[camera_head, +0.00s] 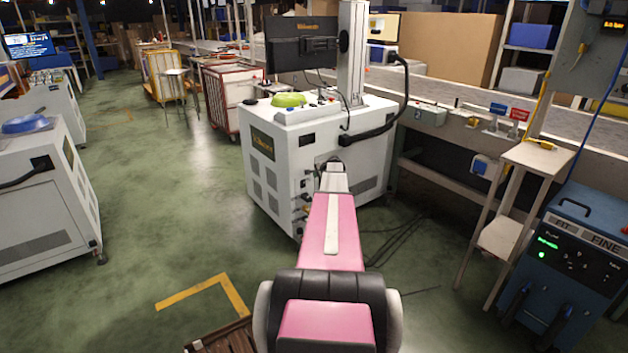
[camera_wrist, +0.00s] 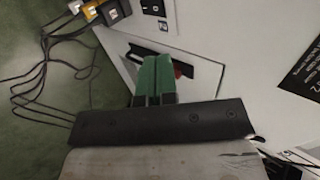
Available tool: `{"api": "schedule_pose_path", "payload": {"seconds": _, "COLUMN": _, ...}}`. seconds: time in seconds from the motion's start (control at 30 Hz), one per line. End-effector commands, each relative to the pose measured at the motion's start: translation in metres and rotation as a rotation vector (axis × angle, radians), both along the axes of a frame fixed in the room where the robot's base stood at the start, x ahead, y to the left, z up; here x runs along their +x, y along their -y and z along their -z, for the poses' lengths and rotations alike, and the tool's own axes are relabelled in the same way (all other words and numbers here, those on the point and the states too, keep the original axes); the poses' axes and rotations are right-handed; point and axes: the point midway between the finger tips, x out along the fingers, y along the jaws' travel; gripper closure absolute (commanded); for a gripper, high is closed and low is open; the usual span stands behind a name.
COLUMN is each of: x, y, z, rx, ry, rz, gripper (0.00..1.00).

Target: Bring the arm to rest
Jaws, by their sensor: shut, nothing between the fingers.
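My gripper (camera_wrist: 156,64) shows in the wrist view as two green fingers side by side, shut and empty. They point toward the side of a white machine cabinet (camera_wrist: 230,35), in front of a dark recess with a bit of red. I cannot tell whether the tips touch the cabinet. In the head view my pink and white arm stretches straight forward, and its far end is close to the white cabinet (camera_head: 275,165). The fingers cannot be made out there.
Black cables (camera_wrist: 42,75) hang at left in the wrist view. A wooden stand (camera_head: 540,157) and a blue machine (camera_head: 570,260) are at right. Another white machine (camera_head: 45,190) is at left. The conveyor (camera_head: 460,92) runs behind. Green floor (camera_head: 185,210) is free left of my arm.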

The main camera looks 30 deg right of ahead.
Motion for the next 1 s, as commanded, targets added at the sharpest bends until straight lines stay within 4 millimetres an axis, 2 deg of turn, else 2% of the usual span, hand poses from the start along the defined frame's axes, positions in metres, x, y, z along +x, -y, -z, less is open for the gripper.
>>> {"api": "schedule_pose_path", "payload": {"seconds": 0.57, "x": -0.003, "y": 0.0, "z": -0.004, "rx": 0.0, "ry": 0.0, "rz": 0.0, "gripper": 1.0}}
{"api": "schedule_pose_path", "payload": {"seconds": 0.67, "x": -0.004, "y": -0.007, "z": -0.004, "rx": -0.005, "ry": -0.005, "rz": -0.012, "gripper": 1.0}}
{"api": "schedule_pose_path", "payload": {"seconds": 0.77, "x": -0.008, "y": -0.038, "z": -0.003, "rx": -0.027, "ry": -0.028, "rz": -0.061, "gripper": 1.0}}
{"api": "schedule_pose_path", "payload": {"seconds": 0.87, "x": -0.017, "y": -0.092, "z": -0.001, "rx": -0.065, "ry": -0.071, "rz": -0.151, "gripper": 1.0}}
{"api": "schedule_pose_path", "payload": {"seconds": 1.0, "x": -0.041, "y": -0.182, "z": 0.003, "rx": -0.143, "ry": -0.149, "rz": -0.321, "gripper": 1.0}}
